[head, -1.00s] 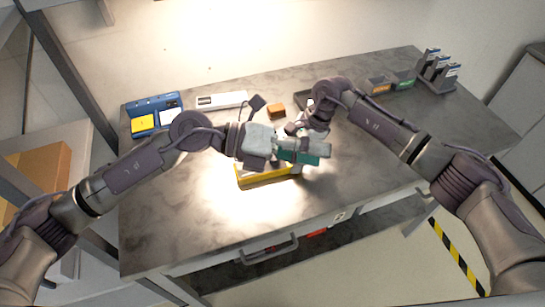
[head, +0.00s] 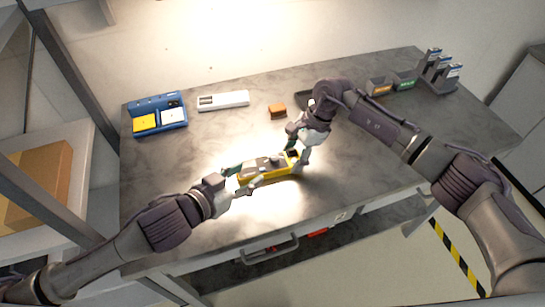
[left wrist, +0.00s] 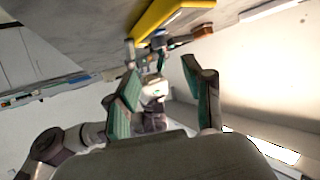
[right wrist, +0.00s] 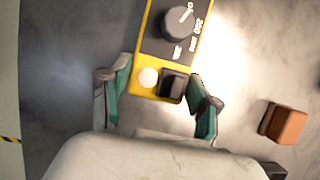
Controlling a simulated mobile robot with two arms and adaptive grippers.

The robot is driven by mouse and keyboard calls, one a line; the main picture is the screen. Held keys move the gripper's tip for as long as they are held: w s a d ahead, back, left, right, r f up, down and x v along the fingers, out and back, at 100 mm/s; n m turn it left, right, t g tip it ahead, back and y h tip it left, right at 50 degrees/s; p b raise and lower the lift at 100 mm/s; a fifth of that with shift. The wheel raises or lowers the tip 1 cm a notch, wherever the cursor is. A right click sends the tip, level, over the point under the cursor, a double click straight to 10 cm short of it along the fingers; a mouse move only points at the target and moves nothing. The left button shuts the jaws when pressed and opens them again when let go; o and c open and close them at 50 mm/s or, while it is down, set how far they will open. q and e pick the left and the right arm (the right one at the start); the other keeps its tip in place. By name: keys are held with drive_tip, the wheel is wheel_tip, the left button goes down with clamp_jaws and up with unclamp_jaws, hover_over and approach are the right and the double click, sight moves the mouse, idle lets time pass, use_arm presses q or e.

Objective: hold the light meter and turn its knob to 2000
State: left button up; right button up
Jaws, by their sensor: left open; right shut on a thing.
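The light meter (head: 268,168) is yellow with a dark face and lies lengthwise near the middle of the table. My right gripper (head: 297,158) is shut on its right end. In the right wrist view the meter (right wrist: 150,45) runs between the teal fingers (right wrist: 158,88). Its round dark knob (right wrist: 176,24) has a white pointer line toward the upper right. A "200" mark shows beside it; other marks are hard to read. My left gripper (head: 240,180) is open at the meter's left end; contact is unclear. In the left wrist view its fingers (left wrist: 165,95) are apart and empty, below the yellow meter (left wrist: 165,18).
A blue case (head: 172,102) with yellow and white squares stands at the back left. A white device (head: 223,101) and an orange-brown block (head: 277,111) lie behind the meter. Labelled bins and a rack (head: 438,75) stand at the back right. The table's front left is clear.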

sight(274, 157)
use_arm(q)
drive_tip(key=x, duration=1.1)
drive_tip(key=shift+w+d, duration=0.1)
drive_tip(key=shift+w, duration=0.1)
clamp_jaws()
